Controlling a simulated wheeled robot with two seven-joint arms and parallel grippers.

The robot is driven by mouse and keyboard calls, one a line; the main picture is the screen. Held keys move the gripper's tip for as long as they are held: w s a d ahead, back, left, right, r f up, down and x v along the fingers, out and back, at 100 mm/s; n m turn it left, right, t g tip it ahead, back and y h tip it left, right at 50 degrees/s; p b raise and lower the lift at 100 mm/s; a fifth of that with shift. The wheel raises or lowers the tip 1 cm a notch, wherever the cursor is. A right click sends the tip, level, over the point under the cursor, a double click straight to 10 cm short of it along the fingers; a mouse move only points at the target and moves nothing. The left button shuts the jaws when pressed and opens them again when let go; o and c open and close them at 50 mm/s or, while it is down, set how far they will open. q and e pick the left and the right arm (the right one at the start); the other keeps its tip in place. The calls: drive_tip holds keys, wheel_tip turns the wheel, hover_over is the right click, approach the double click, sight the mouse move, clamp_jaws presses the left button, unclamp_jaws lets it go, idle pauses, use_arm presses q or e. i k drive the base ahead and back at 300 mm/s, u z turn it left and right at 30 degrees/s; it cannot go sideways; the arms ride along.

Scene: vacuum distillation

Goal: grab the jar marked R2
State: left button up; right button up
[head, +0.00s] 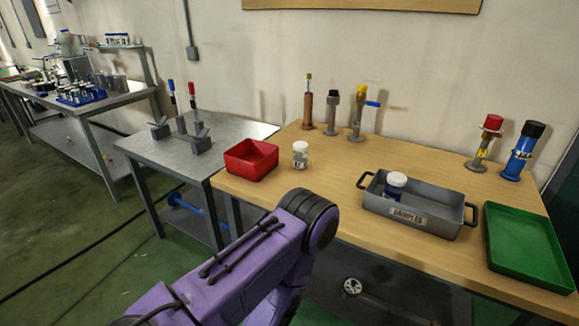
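A small white-lidded jar (300,156) stands upright on the wooden table, just right of a red bin. Its label has dark marks too small to read. A second white-lidded jar (396,184) with a blue body or label stands inside the grey tray marked SAMPLES (447,227). I cannot tell which jar, if either, is marked R2. A purple arm link of mine reaches up from the bottom, in front of the table's near edge. Neither of my grippers shows.
The red bin (252,170) sits at the table's left end and a green tray (530,248) at its right. Several valve-like fittings line the back. A metal side table (225,131) adjoins on the left. The wooden table (330,180) is clear between the white jar and the grey tray.

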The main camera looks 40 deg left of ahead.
sight(299, 158)
drive_tip(key=u, duration=0.85)
drive_tip(key=i, duration=0.9)
drive_tip(key=z, duration=2.5)
drive_tip(key=k, duration=1.6)
drive_tip(key=u, duration=1.55)
